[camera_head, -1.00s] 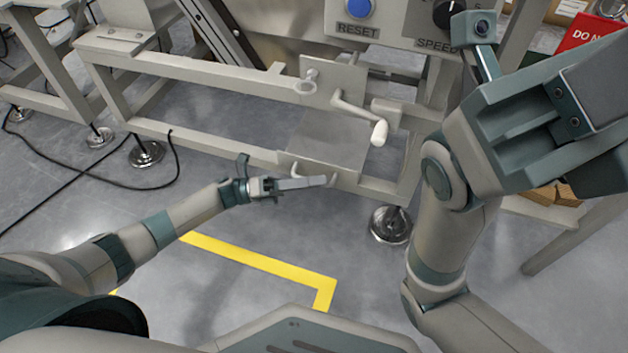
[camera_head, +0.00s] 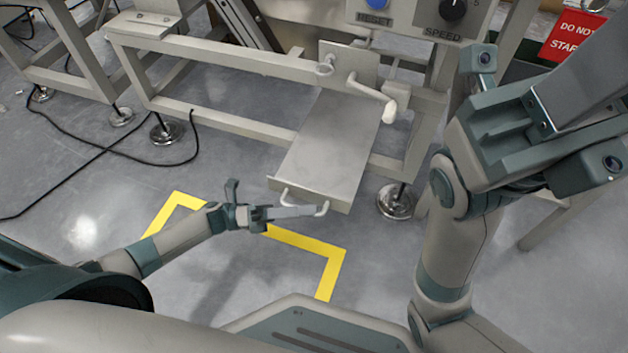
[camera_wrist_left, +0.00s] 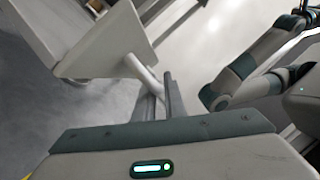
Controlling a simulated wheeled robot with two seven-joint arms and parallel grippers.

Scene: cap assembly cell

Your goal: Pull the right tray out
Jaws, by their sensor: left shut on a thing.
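The right tray (camera_head: 328,146) is a flat grey metal slab that sticks out of the machine frame toward me. A pale bar handle (camera_head: 286,194) is fixed to its front face. My left gripper (camera_head: 318,210) is shut on the right end of this handle. In the left wrist view the fingers (camera_wrist_left: 160,98) close around the pale handle (camera_wrist_left: 141,72), beside the tray's front face (camera_wrist_left: 100,45). My right arm is raised at the right of the head view. Its fingertips are not visible.
A crank with a white knob (camera_head: 389,111) hangs over the tray's right side. The machine frame's lower beam (camera_head: 225,125) runs left of the tray. A round foot (camera_head: 397,201) stands at right. Yellow tape (camera_head: 300,241) marks open floor in front.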

